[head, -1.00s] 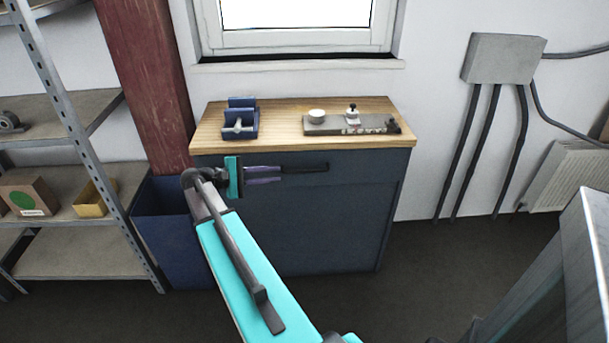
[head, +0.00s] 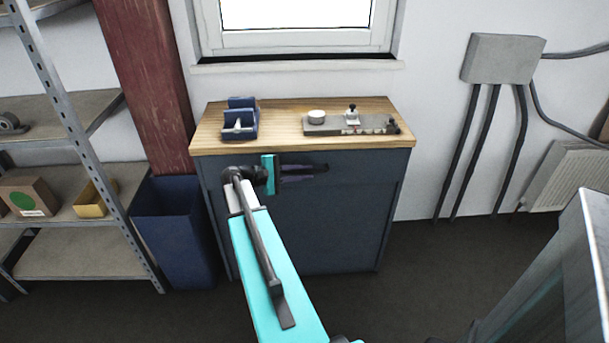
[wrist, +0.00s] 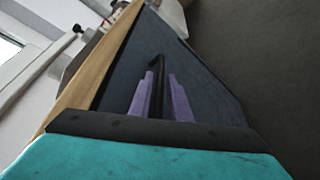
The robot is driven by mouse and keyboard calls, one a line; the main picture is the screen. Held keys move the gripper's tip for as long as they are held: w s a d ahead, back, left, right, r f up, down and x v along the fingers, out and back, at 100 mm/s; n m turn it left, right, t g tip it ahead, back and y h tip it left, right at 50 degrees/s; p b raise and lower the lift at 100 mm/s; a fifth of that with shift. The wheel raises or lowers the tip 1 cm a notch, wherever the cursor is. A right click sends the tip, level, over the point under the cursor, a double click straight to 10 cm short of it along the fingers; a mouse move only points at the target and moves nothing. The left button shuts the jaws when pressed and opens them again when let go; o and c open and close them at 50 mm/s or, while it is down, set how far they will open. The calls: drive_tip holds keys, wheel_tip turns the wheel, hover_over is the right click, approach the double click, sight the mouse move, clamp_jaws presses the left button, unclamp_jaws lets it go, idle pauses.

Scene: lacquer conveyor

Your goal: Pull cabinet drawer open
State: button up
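The dark blue cabinet (head: 320,225) stands under the window, and its drawer front (head: 375,163) looks flush with the body. The black bar handle (wrist: 157,66) runs lengthwise between the two purple fingers of my gripper (wrist: 160,92) in the wrist view. In the head view my gripper (head: 305,173) reaches along the handle from the left, over the upper part of the cabinet front, and its fingers hide most of the bar. Whether the fingers press on the bar or leave a small gap cannot be made out.
On the wooden top (head: 275,133) are a blue vise-like fixture (head: 240,120), a white round piece (head: 317,117) and a grey plate (head: 335,125). A blue bin (head: 175,235) and metal shelving (head: 75,130) stand left.

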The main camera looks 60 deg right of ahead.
drive_tip(key=shift+s+d+f, duration=0.15)
drive_tip(key=shift+s+d, duration=0.25)
drive_tip(key=shift+d, duration=0.15)
clamp_jaws()
